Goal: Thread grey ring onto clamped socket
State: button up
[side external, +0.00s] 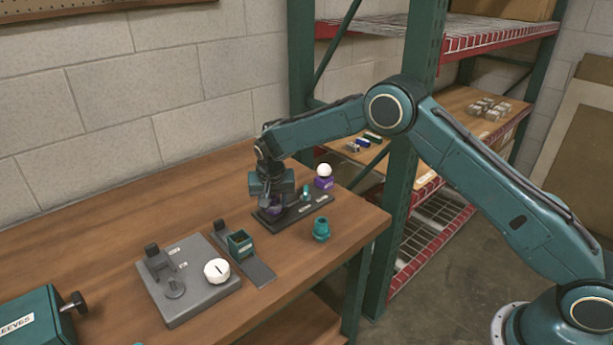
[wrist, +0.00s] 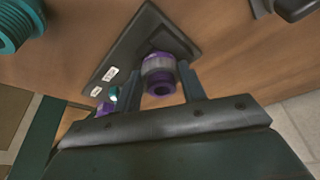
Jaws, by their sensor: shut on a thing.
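The purple socket (wrist: 160,86) stands on a dark plate (wrist: 150,25) in the wrist view. A grey ring (wrist: 158,65) sits around the socket, with purple showing on both sides of it. My gripper (wrist: 161,85) has one finger on each side of the ring and is shut on it. In the side view my gripper (side external: 274,200) points down over the left part of the dark plate (side external: 318,206), with a little purple (side external: 275,208) showing beneath it. The fingers partly hide the ring and socket, and the thread contact cannot be seen.
A white ball on a purple block (side external: 323,184) stands behind the plate. A teal threaded part (side external: 321,229) stands in front.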

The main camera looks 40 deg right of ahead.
jog(key=shift+w+r, duration=0.15)
jog(key=shift+w, duration=0.05)
jog(key=shift+m, duration=0.8)
jog(key=o, duration=1.1)
jog(key=shift+d, duration=0.1)
jog(key=shift+o, duration=1.3)
jog(key=shift+s, duration=0.1)
jog(key=v, duration=1.3)
jog(key=shift+a+r, duration=0.3)
jog(key=shift+a, duration=0.15)
